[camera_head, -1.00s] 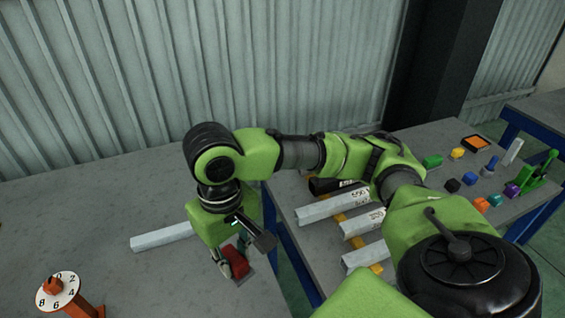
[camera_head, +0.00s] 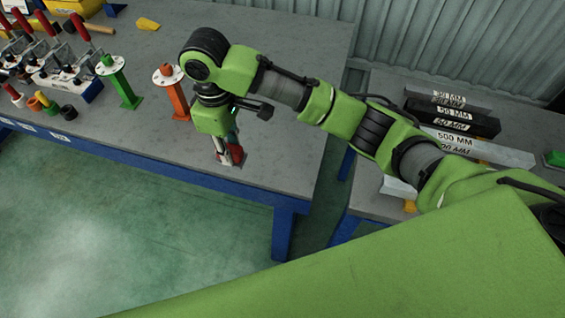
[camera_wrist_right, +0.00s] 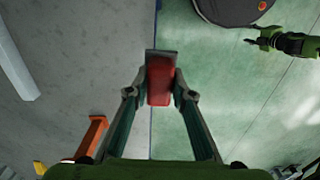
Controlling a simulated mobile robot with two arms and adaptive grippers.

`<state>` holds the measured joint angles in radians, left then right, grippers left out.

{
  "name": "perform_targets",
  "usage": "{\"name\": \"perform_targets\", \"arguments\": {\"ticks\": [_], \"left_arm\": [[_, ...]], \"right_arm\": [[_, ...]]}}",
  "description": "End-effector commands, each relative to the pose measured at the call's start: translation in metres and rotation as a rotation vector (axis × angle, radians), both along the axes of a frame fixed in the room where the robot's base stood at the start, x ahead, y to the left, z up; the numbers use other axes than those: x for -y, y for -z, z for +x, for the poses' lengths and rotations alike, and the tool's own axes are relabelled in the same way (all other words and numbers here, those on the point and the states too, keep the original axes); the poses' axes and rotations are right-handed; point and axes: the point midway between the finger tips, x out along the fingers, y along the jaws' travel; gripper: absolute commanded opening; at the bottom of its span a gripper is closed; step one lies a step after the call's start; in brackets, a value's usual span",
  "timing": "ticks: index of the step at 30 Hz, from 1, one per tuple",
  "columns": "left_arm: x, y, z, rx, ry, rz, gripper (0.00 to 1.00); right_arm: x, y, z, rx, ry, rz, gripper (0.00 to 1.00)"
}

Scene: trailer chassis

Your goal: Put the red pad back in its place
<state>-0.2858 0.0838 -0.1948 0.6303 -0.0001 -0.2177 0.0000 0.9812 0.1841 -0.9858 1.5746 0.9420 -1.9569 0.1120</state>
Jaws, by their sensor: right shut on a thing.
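My right gripper (camera_head: 230,158) is over the front right part of the grey workbench (camera_head: 270,150), pointing down. It is shut on the red pad (camera_wrist_right: 160,82), which sits between its two fingers in the right wrist view. A grey plate shows at the pad's far end. In the head view only a little of the red pad (camera_head: 237,154) shows. I cannot tell how high it is above the bench. What looks like my left gripper (camera_wrist_right: 264,40) is small at the upper right of the wrist view; its jaws are unclear.
An orange stand (camera_head: 176,95) and a green stand (camera_head: 122,82) rise left of my gripper. Several red-handled clamps (camera_head: 62,72) stand farther left. A second table with labelled bars (camera_head: 478,146) is at the right, across a gap. The bench's front edge is close.

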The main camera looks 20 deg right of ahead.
Motion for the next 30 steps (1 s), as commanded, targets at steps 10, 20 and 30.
{"name": "perform_targets", "arguments": {"ticks": [10, 20, 30], "left_arm": [[0.001, -0.025, -0.025, -0.036, 0.004, 0.001, 0.4], [0.005, -0.036, -0.024, -0.034, 0.006, -0.004, 0.4], [0.005, -0.042, -0.016, -0.024, 0.005, -0.005, 0.4]], "right_arm": [[0.082, 0.032, 0.011, -0.004, 0.004, -0.006, 0.05], [0.122, 0.082, 0.018, -0.001, -0.001, -0.002, 0.05], [0.133, 0.118, 0.019, -0.003, 0.0, -0.001, 0.05]]}}
